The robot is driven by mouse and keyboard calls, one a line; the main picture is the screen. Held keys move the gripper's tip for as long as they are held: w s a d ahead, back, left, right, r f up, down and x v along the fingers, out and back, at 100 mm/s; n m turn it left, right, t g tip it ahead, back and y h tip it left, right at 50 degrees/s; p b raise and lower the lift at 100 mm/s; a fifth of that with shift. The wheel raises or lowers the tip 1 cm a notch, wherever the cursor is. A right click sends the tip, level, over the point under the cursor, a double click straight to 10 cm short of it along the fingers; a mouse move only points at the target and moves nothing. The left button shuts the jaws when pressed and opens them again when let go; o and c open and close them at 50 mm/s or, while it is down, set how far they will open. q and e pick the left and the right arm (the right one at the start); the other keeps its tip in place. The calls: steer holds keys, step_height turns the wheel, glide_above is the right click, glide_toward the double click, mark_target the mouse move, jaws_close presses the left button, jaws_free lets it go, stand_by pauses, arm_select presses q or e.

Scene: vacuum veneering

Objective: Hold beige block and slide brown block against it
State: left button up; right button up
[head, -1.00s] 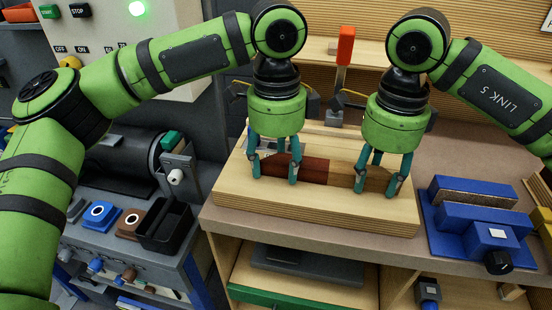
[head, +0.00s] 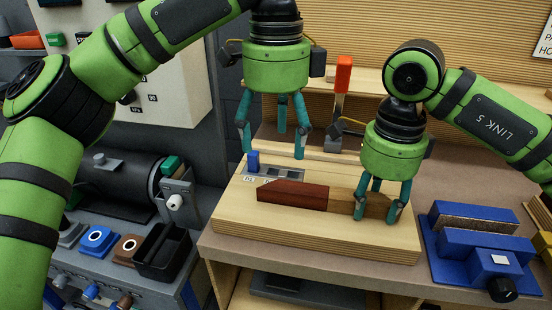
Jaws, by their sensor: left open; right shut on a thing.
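The reddish-brown block (head: 291,196) lies on the light wooden board (head: 235,222). Its right end appears to meet the left end of the beige block (head: 342,202), with no clear gap visible. My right gripper (head: 377,209) is shut on the beige block, its fingers hiding part of that block. My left gripper (head: 273,146) is open and empty, raised above and behind the brown block, with its fingers pointing down.
A grey plate with a blue peg (head: 253,160) lies behind the brown block. A blue clamp-like fixture (head: 478,235) stands at the right. A red-handled tool (head: 343,75) stands upright at the back. A black tray (head: 162,253) is at the lower left.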

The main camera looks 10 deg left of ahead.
stand_by(0.3)
steer(key=o, duration=1.3)
steer(key=shift+c, duration=0.2)
